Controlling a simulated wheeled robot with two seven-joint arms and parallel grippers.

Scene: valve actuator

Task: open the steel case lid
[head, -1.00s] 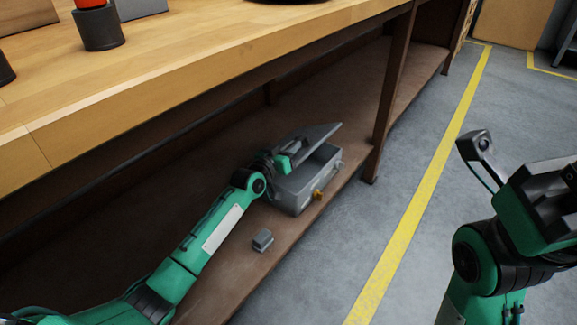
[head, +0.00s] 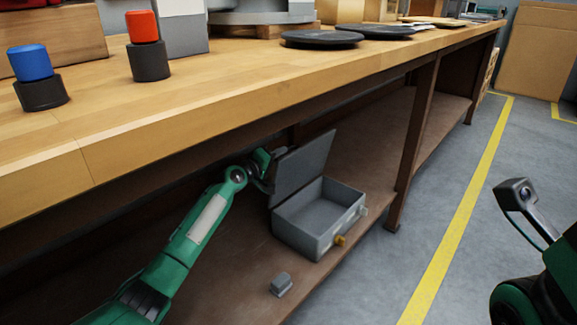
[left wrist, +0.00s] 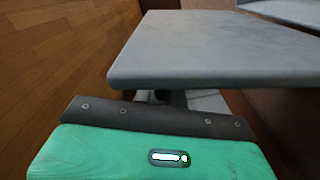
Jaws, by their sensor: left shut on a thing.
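The grey steel case (head: 300,240) stands on the brown lower shelf under the workbench, and its empty-looking inside shows. Its lid (head: 303,165) is swung up and stands steeply tilted at the back left of the case. My left gripper (head: 266,168) is at the lid's left edge, shut on the lid; its fingertips are hard to make out. In the left wrist view the lid (left wrist: 225,45) is a large grey panel just beyond the green gripper body. A brass padlock-like piece (head: 340,241) is on the case's front. My right gripper's fingers are out of view.
A small grey block (head: 282,284) lies on the shelf in front of the case. The bench top (head: 230,85) overhangs the shelf, and a bench leg (head: 410,150) stands right of the case. The floor (head: 400,265) to the right is clear.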

